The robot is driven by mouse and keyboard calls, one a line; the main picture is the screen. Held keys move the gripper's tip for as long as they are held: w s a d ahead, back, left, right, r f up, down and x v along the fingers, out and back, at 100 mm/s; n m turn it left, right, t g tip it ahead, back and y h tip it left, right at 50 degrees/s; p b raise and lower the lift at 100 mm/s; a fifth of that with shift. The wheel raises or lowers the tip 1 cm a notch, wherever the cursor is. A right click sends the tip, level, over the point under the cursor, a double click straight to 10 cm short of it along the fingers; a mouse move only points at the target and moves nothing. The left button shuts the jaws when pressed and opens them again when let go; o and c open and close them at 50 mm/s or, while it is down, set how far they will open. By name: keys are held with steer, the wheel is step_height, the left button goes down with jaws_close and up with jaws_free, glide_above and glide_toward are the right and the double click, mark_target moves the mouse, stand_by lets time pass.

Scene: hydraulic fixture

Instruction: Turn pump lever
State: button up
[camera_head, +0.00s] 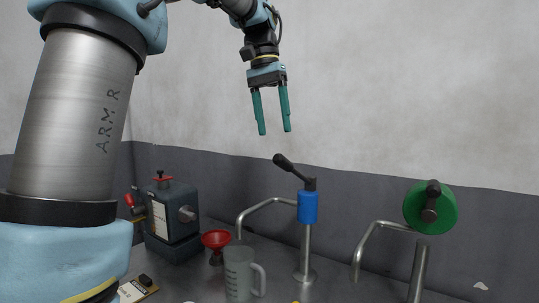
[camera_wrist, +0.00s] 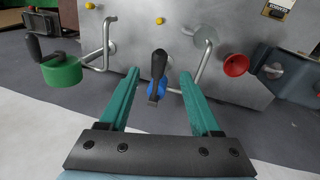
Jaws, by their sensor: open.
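The pump lever (camera_head: 294,172) is a black handle on top of a blue cylinder (camera_head: 308,207) on a metal post, and it slants up to the left in the head view. My gripper (camera_head: 274,133) is open and empty, pointing down above the lever and apart from it. In the wrist view the lever (camera_wrist: 158,68) and the blue cylinder (camera_wrist: 157,88) show between the two green fingers of my gripper (camera_wrist: 160,78), farther off than the fingertips. The lower post is hidden in the wrist view.
A green wheel (camera_head: 430,207) with a black handle stands on a post at the right. A dark machine box (camera_head: 172,215), a red funnel (camera_head: 216,240) and a clear measuring jug (camera_head: 238,272) stand to the left. Bent metal pipes (camera_head: 262,207) rise beside the posts. Space above is free.

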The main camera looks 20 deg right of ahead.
mark_target(281, 160)
steer(key=f, duration=0.3)
steer(key=d+f+p, duration=0.1)
steer(key=f, duration=0.5)
steer(key=shift+s+d, duration=0.3)
jaws_close()
stand_by(0.4)
stand_by(0.9)
